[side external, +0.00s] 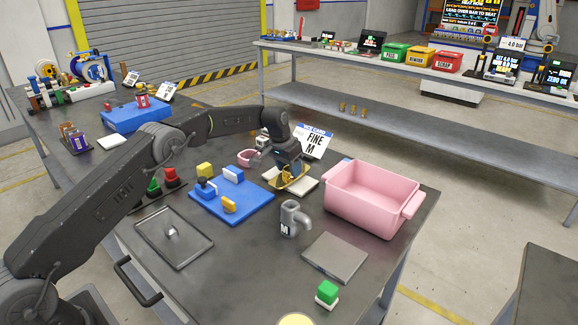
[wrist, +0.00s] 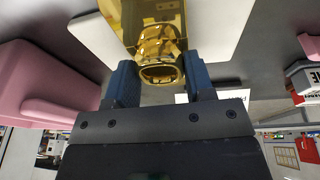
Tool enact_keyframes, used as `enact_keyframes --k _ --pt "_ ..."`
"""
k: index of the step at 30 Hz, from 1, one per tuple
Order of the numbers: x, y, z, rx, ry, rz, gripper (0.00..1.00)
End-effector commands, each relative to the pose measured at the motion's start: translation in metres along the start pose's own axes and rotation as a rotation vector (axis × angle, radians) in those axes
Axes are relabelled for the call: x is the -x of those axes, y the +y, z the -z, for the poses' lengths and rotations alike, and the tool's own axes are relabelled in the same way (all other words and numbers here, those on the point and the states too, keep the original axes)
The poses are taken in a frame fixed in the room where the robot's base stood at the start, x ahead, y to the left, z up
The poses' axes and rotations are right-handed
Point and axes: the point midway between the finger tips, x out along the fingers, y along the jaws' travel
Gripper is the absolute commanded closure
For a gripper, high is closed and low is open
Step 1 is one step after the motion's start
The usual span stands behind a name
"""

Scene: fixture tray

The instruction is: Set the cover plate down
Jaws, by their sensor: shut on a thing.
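The cover plate (side external: 292,182) is brass-coloured. My gripper (side external: 289,168) points down over it and is shut on its round knob. In the wrist view the knob (wrist: 158,55) sits between my two blue fingers (wrist: 160,78), and the shiny plate (wrist: 150,12) extends beyond it. The plate is over a white slab (side external: 308,184), which also shows behind it in the wrist view (wrist: 222,35). I cannot tell whether the plate touches the slab. Its underside is hidden.
A pink bin (side external: 372,190) stands close on the right. A blue fixture board (side external: 245,213) with blocks lies left, a grey mug (side external: 291,222) in front. A sign (side external: 314,143) and small pink cup (side external: 247,158) stand behind. A flat grey plate (side external: 335,257) lies nearer the front.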

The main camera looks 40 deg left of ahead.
Motion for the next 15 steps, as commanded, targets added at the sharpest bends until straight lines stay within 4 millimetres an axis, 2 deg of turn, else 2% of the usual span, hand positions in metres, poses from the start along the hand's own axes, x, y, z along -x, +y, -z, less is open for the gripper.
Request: enact_keyframes --k 7,8,15 --pt "-0.004 -0.0002 -0.0006 0.0 0.002 0.0 1.0" --pt "-0.0039 -0.0002 -0.0005 0.0 0.003 0.0 0.49" --pt "-0.0041 -0.0003 -0.0008 0.0 0.001 0.0 0.27"
